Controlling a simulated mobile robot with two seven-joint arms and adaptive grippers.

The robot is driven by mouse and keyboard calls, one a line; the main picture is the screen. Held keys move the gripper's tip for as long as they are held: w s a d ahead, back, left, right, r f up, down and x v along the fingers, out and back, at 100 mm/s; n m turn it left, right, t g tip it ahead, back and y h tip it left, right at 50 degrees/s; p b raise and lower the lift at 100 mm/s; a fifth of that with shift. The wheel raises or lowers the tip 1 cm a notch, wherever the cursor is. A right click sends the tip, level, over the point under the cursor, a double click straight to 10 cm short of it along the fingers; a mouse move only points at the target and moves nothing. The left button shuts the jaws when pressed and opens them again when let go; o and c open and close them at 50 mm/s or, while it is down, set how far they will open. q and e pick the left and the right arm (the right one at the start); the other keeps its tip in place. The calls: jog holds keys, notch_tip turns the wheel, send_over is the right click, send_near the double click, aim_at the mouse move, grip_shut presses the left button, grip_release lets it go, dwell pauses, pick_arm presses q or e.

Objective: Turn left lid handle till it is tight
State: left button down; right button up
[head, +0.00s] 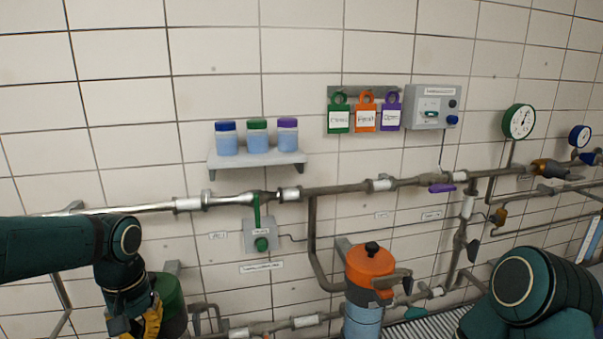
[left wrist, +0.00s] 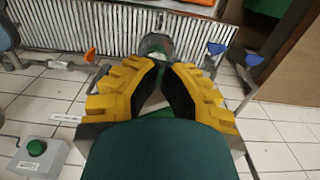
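The left vessel with its green lid (head: 169,301) stands at the lower left in the head view, partly hidden behind my left arm. Its handle cannot be made out. My left gripper (head: 138,326) hangs with its yellow fingers in front of the lid at the bottom edge. In the left wrist view the left gripper (left wrist: 169,68) has its fingertips apart, with a narrow gap and nothing clearly held. A grey round part (left wrist: 156,44) shows just beyond the tips. Contact with the lid cannot be told. My right gripper is out of view; only its arm shows.
An orange-lidded canister (head: 370,265) with a black knob stands at centre right. Pipes (head: 345,190) run along the tiled wall. A button box (head: 260,236) sits right of the left arm. A shelf (head: 257,161) holds jars above. A grey grating (left wrist: 100,45) lies on the floor.

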pick_arm(q)
jog(key=shift+s+a+p, duration=0.15)
jog(key=shift+a+p, duration=0.25)
jog(key=shift+a, duration=0.8)
